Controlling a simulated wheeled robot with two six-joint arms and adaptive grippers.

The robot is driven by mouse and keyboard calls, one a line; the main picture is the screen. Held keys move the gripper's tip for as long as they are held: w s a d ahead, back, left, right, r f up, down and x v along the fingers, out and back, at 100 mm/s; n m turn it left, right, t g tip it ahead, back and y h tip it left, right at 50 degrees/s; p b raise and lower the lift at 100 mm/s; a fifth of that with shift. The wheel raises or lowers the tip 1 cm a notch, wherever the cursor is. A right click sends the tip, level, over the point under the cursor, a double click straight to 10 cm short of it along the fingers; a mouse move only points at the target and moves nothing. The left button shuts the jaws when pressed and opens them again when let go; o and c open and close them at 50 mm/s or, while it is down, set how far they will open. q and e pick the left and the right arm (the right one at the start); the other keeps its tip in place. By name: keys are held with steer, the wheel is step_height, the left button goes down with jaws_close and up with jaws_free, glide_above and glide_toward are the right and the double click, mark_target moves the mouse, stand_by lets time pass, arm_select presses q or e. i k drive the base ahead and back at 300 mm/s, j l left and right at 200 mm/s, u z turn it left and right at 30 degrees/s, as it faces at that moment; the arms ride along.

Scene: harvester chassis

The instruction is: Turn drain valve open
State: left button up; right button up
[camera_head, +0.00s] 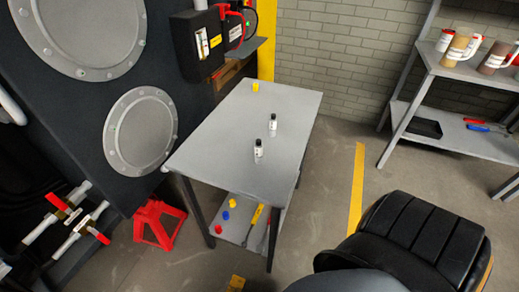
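Metal pipe valves with red handles show at the lower left, on the side of the dark chassis (75,110). The upper red handle (56,202) lies slanted across its pipe at the left. The lower red handle (98,235) is at the right end of another fitting, just below it. The view does not tell which of them is the drain valve, or whether either is open. Neither of my grippers shows in the head view.
A grey table (225,140) stands right of the chassis, carrying two small bottles and a yellow cap. A red stand (158,223) is on the floor near the valves. A black padded seat (415,245) fills the lower right. A shelf (470,80) stands at the back right.

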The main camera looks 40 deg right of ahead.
mark_target(99, 235)
steer(key=u, duration=2.4)
steer(key=i+l, duration=0.1)
steer(key=l, duration=0.3)
steer(key=i+l, duration=0.15)
steer(key=l, duration=0.25)
steer(key=i+l+u, duration=0.1)
steer(key=l, duration=0.3)
steer(key=z, duration=1.7)
steer(key=k+j+u, duration=0.1)
steer(key=j, duration=0.45)
